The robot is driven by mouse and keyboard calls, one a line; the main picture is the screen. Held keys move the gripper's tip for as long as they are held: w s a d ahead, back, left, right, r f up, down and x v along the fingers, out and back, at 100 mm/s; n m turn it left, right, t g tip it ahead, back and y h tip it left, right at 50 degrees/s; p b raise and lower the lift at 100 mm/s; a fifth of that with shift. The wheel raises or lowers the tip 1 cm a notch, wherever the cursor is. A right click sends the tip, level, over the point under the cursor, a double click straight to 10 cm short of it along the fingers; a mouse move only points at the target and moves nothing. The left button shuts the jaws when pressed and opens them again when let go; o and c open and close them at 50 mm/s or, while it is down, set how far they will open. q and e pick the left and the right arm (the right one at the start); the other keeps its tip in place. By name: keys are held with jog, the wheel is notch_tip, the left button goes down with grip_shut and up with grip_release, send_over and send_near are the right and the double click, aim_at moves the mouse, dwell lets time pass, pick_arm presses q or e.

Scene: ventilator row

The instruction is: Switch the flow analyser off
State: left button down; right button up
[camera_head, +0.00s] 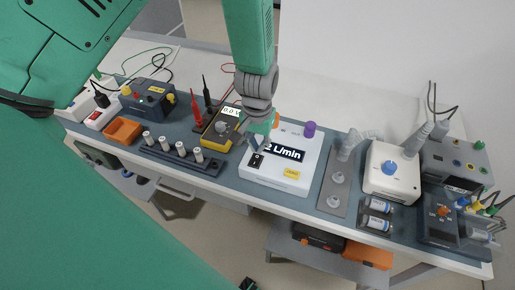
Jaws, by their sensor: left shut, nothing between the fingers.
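The flow analyser (305,169) is a white box in the middle of the bench with a dark display reading "L/min", its left part covered. A black rocker switch (256,161) sits on its left front part; I cannot tell which way it is set. A purple knob (309,129) stands at its back. My left gripper (254,146) reaches down from above over the analyser's left side. It is shut and empty, its tips just behind the switch; I cannot tell whether they touch the box. My right gripper is not in view.
A yellow multimeter (218,131) stands close on the left, with red and black probes beside it. A grey plate with fittings (336,190) and a white box with a blue knob (392,172) stand to the right. An orange tray (123,130) is at left.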

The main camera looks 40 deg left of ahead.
aim_at(256, 160)
pick_arm(q)
jog(key=shift+a+f, duration=0.1)
jog(key=shift+a, duration=0.3)
jog(key=shift+d, duration=0.65)
jog(key=shift+a+f, duration=0.4)
jog(key=shift+a, duration=0.1)
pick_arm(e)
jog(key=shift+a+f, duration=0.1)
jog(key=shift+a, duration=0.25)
pick_arm(q)
jog(key=shift+d+f+b, duration=0.15)
jog(key=shift+d+b, duration=0.05)
jog(key=shift+b, duration=0.15)
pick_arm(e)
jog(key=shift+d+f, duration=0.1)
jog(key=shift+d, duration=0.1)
pick_arm(q)
jog(key=shift+d+f, duration=0.1)
jog(key=shift+d, duration=0.1)
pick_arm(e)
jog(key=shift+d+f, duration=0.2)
pick_arm(q)
jog(key=shift+a+f, duration=0.3)
jog(key=shift+f, duration=0.1)
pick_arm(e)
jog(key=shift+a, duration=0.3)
